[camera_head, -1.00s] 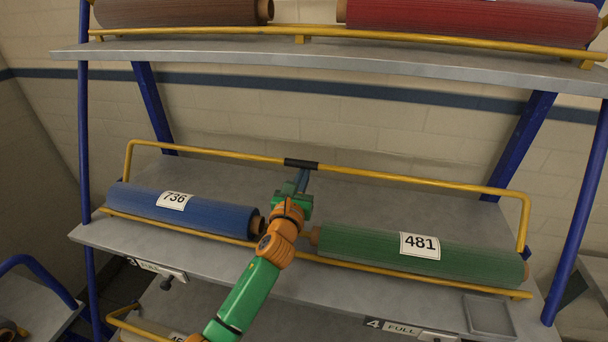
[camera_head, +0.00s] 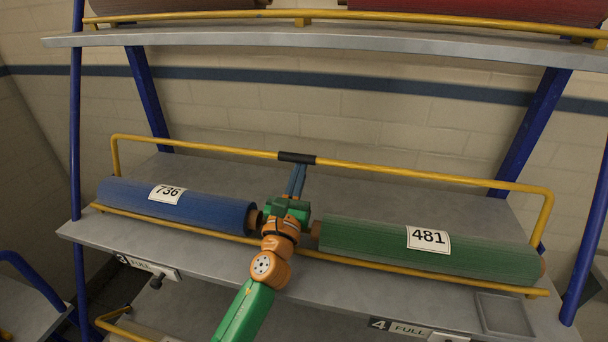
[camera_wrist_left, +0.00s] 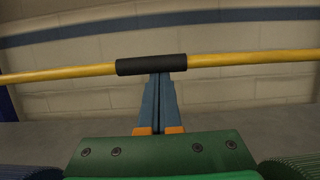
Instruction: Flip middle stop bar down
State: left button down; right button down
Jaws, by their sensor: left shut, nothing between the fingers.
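The middle stop bar (camera_head: 400,172) is a yellow tube frame standing raised above the middle shelf, with a black grip sleeve (camera_head: 297,158) at its centre. The sleeve also shows in the left wrist view (camera_wrist_left: 151,65). My left gripper (camera_head: 299,168) is shut and empty, its blue fingers pointing up at the sleeve from the near side. In the left wrist view the fingertips (camera_wrist_left: 160,76) meet the lower edge of the sleeve; whether they touch it I cannot tell. My right gripper is not in view.
A blue roll (camera_head: 180,206) marked 736 and a green roll (camera_head: 370,240) marked 481 lie on the middle shelf (camera_head: 230,174), either side of my left arm. A lower yellow rail (camera_head: 350,262) runs along the shelf front. The upper shelf (camera_head: 230,38) holds more rolls.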

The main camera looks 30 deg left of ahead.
pick_arm(q)
jog(key=s+d+t+b, duration=0.1)
jog(key=s+b, duration=0.2)
jog(key=s, duration=0.3)
jog(key=shift+s+d+f+t+b, duration=0.15)
jog(key=shift+d+t+b, duration=0.15)
jog(key=shift+s+d+f+b, duration=0.15)
jog(key=shift+s+f+b, duration=0.2)
jog(key=shift+s, duration=0.1)
dwell(0.9)
